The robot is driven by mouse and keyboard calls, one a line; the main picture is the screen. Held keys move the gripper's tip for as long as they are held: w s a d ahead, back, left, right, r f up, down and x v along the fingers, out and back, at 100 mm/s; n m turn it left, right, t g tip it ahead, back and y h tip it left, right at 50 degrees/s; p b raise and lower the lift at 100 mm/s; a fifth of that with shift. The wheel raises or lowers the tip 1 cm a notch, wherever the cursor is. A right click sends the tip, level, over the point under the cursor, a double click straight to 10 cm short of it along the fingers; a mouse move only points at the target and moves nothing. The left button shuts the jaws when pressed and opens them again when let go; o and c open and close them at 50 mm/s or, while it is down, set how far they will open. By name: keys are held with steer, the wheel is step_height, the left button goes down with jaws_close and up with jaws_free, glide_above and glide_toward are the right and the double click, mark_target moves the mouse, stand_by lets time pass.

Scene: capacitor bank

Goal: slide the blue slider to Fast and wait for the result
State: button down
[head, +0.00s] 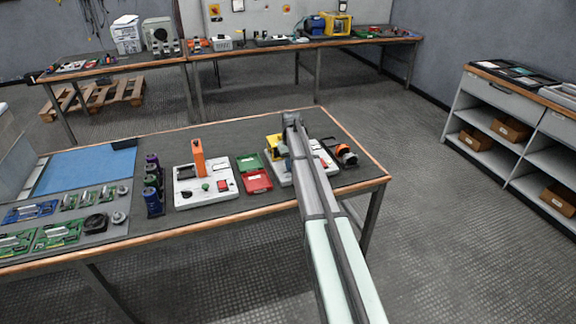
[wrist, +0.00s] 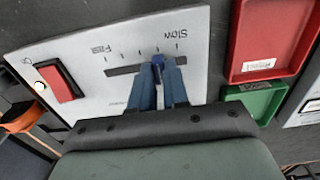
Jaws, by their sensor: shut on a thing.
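The white panel with the slider (wrist: 85,105) fills much of the wrist view, its print upside down. A dark slot runs between the word Slow (wrist: 176,33) on the right and the word Fast (wrist: 102,49) on the left. The blue slider knob (wrist: 158,60) sits in the slot, nearer the Slow end. My gripper (wrist: 160,72) is shut on the knob, with one blue finger on each side. In the head view my arm hides most of this panel (head: 274,175).
The panel has a red rocker switch (wrist: 60,81) and a small lamp (wrist: 40,86). Red (wrist: 275,40) and green (wrist: 256,97) trays lie beside it. In the head view, a white board with an orange upright part (head: 198,160) stands further left on the bench.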

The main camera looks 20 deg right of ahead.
steer(key=shift+d, duration=3.3)
steer(key=c, duration=1.4)
jaws_free()
steer(key=shift+o, duration=0.4)
step_height(320, 180, up, 7)
